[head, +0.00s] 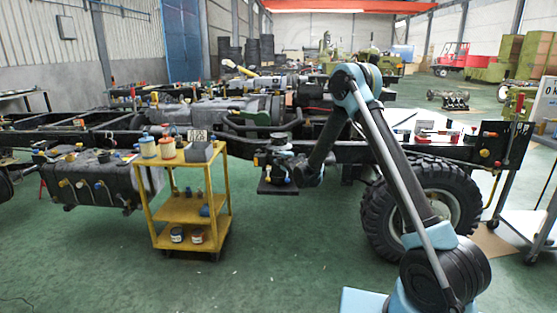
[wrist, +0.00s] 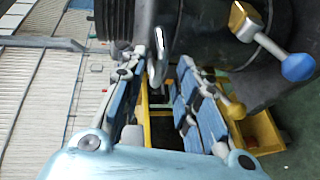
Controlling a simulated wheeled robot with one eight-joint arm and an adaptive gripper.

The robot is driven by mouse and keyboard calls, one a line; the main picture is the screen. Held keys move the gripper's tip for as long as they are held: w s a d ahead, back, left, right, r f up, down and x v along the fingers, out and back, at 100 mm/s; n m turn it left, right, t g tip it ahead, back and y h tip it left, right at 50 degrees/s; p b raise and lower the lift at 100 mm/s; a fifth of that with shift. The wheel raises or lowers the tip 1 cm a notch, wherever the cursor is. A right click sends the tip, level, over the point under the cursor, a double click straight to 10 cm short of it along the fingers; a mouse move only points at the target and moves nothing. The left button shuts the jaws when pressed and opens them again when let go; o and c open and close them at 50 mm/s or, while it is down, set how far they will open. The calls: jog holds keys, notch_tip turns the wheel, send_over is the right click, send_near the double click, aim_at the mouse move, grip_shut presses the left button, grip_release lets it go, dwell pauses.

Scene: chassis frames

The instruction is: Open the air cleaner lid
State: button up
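The air cleaner appears to be the dark round unit with a pale top (head: 279,140), on the near side of the chassis frame in the head view. In the wrist view, a dark cylindrical body (wrist: 205,42) and a black ribbed part (wrist: 114,18) fill the top. A shiny metal loop, perhaps a latch or handle (wrist: 158,58), stands out between them. My gripper (wrist: 158,72) is open, with blue-padded fingers on either side of the loop's line. I cannot tell whether they touch it. In the head view my arm's end partly hides the unit. The lid's state is unclear.
A yellow trolley (head: 184,208) with filters and cans stands left of the unit. A large tyre (head: 377,222) is to the right. A blue-knobbed lever (wrist: 298,67) and a yellow-knobbed one (wrist: 235,110) show at right in the wrist view. Green floor in front is clear.

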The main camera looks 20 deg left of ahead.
jog(key=shift+w+a+f, duration=0.1)
jog(key=shift+w+a, duration=0.1)
jog(key=shift+w, duration=0.1)
jog(key=shift+c, duration=0.3)
grip_shut()
jog(key=shift+s, duration=0.1)
